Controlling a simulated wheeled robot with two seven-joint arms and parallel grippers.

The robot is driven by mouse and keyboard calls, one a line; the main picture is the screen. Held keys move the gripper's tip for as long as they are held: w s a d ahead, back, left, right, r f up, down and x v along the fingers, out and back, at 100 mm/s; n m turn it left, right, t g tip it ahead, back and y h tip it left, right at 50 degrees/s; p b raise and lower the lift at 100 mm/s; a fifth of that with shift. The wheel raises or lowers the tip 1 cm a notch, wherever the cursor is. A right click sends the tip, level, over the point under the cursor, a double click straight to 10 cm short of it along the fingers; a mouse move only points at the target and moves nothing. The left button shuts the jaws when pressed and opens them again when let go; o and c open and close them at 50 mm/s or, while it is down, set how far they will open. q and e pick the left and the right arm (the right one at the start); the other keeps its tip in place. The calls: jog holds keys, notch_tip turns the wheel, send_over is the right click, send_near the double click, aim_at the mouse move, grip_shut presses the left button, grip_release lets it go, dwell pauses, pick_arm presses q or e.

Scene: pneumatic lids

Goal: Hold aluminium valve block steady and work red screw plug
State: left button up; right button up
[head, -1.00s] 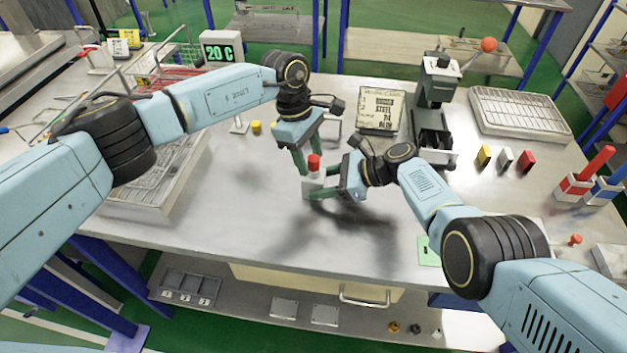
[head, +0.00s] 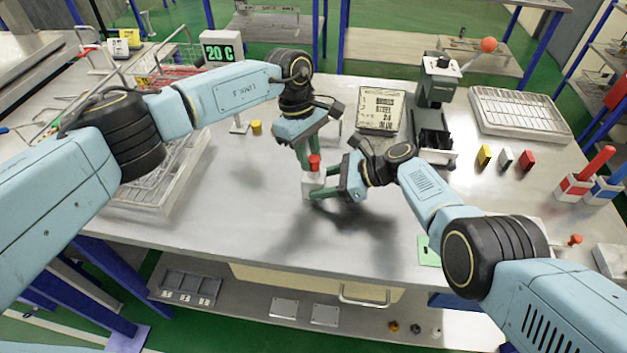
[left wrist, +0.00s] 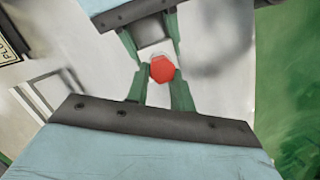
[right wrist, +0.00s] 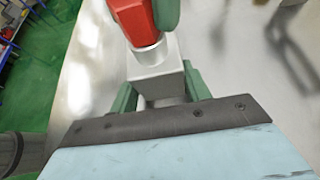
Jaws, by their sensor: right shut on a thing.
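The aluminium valve block (head: 312,187) stands upright on the bench in the middle of the head view. The red screw plug (head: 314,163) sits on its top; it shows as a red hexagon in the left wrist view (left wrist: 162,69) and on a silver collar in the right wrist view (right wrist: 137,22). My right gripper (head: 318,186) is shut on the block from the right, its green fingers on either side of it. My left gripper (head: 312,164) points down from above, with its fingers close on both sides of the plug; a narrow gap seems to show at one side.
A steel box with printed label (head: 381,108) and a dark press with a red knob (head: 436,85) stand behind. A wire tray (head: 150,180) is at the left. Bench around the block is clear.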

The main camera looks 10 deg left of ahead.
pick_arm(q)
jog(key=shift+c, duration=0.8)
jog(key=n, duration=0.3)
jog(key=shift+s+t, duration=0.2)
jog(key=shift+t, duration=0.1)
jog(key=n+t, duration=0.1)
jog(key=n, duration=0.3)
jog(key=shift+s, duration=0.2)
jog(key=shift+n, duration=0.6)
jog(key=n+t, duration=0.1)
jog(key=n, duration=0.2)
jog(key=shift+s, duration=0.2)
jog(key=n, duration=0.4)
jog(key=shift+s+d+t, duration=0.2)
jog(key=shift+t, duration=0.2)
jog(key=shift+n, duration=0.5)
